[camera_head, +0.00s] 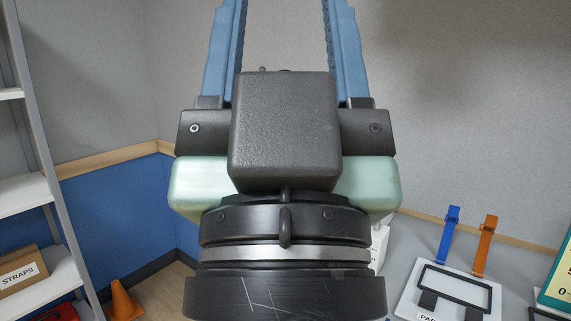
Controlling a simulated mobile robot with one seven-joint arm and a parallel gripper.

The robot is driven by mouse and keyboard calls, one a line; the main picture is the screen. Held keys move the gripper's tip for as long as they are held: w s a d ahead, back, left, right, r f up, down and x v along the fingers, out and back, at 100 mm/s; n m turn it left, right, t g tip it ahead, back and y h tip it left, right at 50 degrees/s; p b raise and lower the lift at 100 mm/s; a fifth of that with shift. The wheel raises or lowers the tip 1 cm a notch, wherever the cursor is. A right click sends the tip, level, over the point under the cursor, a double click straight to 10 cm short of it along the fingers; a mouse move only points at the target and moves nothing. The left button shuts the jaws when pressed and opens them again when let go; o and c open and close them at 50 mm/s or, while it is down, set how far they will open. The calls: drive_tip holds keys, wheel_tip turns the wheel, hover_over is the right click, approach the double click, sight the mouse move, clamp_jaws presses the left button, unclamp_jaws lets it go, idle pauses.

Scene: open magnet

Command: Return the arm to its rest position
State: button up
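My gripper (284,40) fills the middle of the head view, held up close to the camera and pointing upward. Its two blue fingers stand well apart, with bare grey wall showing between them. The fingertips run out of the top of the picture and are hidden. Nothing shows between the visible parts of the fingers. My dark wrist and the pale green gripper body block much of the view behind.
A grey table (398,262) at right holds a white board (408,298) with a black frame, a blue upright (448,235) and an orange upright (485,246). A green sign (558,272) is at the right edge. Shelves (35,195) with a STRAPS box (22,275) stand left, near an orange cone (123,300).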

wheel_tip(320, 180, up, 14)
drive_tip(key=p, duration=1.1)
drive_tip(key=shift+f, duration=0.15)
